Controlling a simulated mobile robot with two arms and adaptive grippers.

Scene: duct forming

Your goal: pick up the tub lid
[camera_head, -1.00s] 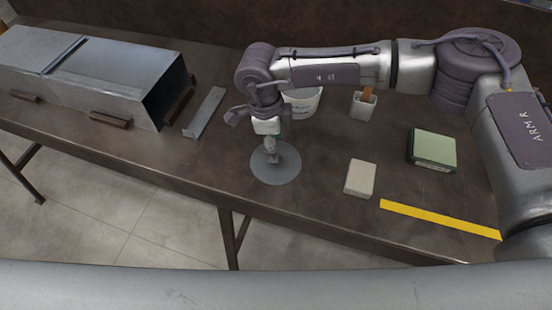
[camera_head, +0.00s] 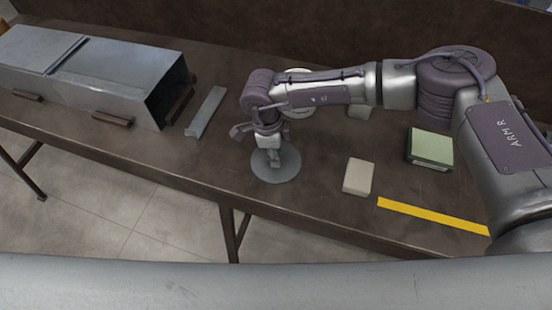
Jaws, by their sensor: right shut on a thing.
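The tub lid (camera_head: 288,172) is a flat grey disc lying near the front edge of the workbench, left of a pale block. My right gripper (camera_head: 274,160) points down over its middle and is shut on it, probably at a small raised part that the fingers hide. I cannot tell whether the lid is clear of the bench. The white tub (camera_head: 299,112) stands behind my right arm, mostly hidden by it. My left gripper is out of view.
Sheet-metal ducts (camera_head: 115,75) and a metal strip (camera_head: 206,112) lie to the left. A pale block (camera_head: 359,177), a green-topped box (camera_head: 431,147) and a yellow strip (camera_head: 432,216) lie to the right.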

